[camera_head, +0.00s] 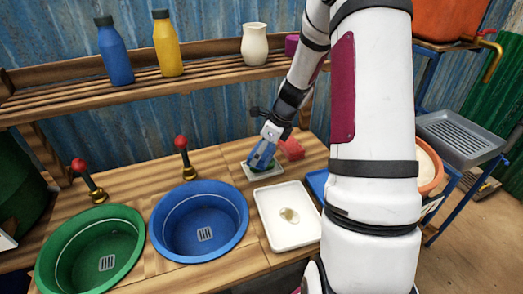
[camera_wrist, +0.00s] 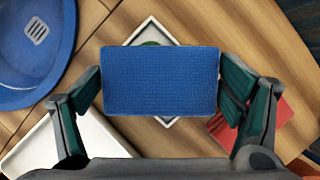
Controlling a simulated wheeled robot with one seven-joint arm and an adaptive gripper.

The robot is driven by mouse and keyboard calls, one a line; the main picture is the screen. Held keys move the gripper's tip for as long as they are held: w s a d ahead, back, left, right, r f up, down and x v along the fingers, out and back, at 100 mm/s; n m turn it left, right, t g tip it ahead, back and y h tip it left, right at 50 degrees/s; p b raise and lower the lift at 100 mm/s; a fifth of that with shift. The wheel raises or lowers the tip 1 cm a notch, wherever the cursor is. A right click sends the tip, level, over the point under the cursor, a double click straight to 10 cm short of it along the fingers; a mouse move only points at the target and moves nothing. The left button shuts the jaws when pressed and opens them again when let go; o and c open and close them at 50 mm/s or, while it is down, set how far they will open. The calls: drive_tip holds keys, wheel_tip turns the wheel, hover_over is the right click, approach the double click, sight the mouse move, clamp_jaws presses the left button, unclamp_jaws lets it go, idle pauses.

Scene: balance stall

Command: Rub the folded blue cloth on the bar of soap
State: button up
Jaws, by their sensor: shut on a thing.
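My gripper (camera_head: 268,145) is shut on the folded blue cloth (camera_wrist: 160,80), with one finger at each short side of it. The cloth also shows in the head view (camera_head: 262,158), tilted, over the pale square dish (camera_wrist: 142,38). A sliver of green (camera_wrist: 150,43), likely the bar of soap, shows in the dish past the cloth's edge. The rest of it is hidden under the cloth. I cannot tell whether the cloth touches it.
A red block (camera_head: 291,148) lies close right of the dish. A blue basin (camera_head: 245,225) and a green basin (camera_head: 60,262) stand to the left, with red-knobbed taps behind. A white tray (camera_head: 268,233) holding a small pale thing is in front. A shelf with bottles runs behind.

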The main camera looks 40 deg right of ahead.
drive_tip(key=shift+f+b, duration=0.3)
drive_tip(key=shift+f, duration=0.3)
idle(1.6)
drive_tip(key=shift+r+p, duration=2.6)
drive_tip(key=shift+r, duration=0.95)
